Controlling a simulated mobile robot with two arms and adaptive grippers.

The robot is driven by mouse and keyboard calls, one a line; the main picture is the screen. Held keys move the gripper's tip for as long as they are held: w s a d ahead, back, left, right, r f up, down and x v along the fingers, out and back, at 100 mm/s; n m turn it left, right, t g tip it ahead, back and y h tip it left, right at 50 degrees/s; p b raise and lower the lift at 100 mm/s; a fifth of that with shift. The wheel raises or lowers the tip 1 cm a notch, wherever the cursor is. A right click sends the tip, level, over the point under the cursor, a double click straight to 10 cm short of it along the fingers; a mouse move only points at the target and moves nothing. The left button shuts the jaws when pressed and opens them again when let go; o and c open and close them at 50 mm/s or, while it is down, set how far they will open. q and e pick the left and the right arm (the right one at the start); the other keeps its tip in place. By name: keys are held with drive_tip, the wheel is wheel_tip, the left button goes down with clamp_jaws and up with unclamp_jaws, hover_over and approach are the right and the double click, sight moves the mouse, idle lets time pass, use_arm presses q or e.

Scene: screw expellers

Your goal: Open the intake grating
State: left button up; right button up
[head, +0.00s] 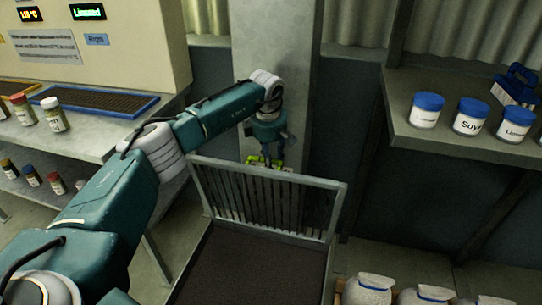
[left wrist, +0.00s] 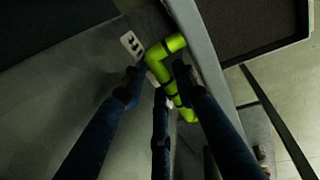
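The intake grating (head: 262,197), a grey frame with parallel bars, stands raised and steeply tilted at the far end of the hopper (head: 250,268), which has a dark brown inside. A yellow-green bent handle with dark bands (left wrist: 165,50) shows beside a grey edge in the left wrist view; part of it shows behind the grating's top edge in the head view (head: 256,160). My left gripper (head: 266,154) points down at the handle, its fingers (left wrist: 158,80) spread apart around it; one finger overlaps the handle. Firm contact cannot be told. My right gripper is out of view.
A grey column (head: 272,50) rises behind the gripper. A shelf (head: 450,140) with blue-lidded jars is at right, and white sacks (head: 372,290) lie below. A bench (head: 90,140) with small jars and a tray is at left. A small white plate (left wrist: 131,44) is near the handle.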

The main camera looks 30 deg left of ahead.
use_arm(q)
drive_tip(key=shift+o, duration=0.3)
drive_tip(key=shift+w+f, duration=0.35)
drive_tip(key=shift+a+r, duration=0.1)
drive_tip(key=shift+r, duration=0.3)
drive_tip(key=shift+w+r, duration=0.1)
drive_tip(key=shift+r, duration=0.2)
drive_tip(key=r, duration=0.2)
drive_tip(key=s+r, duration=0.1)
drive_tip(key=r, duration=0.2)
drive_tip(key=s+r, duration=0.1)
drive_tip(key=r, duration=0.2)
drive_tip(key=shift+s+d+r, duration=0.1)
drive_tip(key=shift+d+r, duration=0.1)
drive_tip(key=shift+d, duration=0.05)
drive_tip(key=shift+r, duration=0.65)
drive_tip(key=shift+s+r, duration=0.1)
drive_tip(key=shift+r, duration=0.15)
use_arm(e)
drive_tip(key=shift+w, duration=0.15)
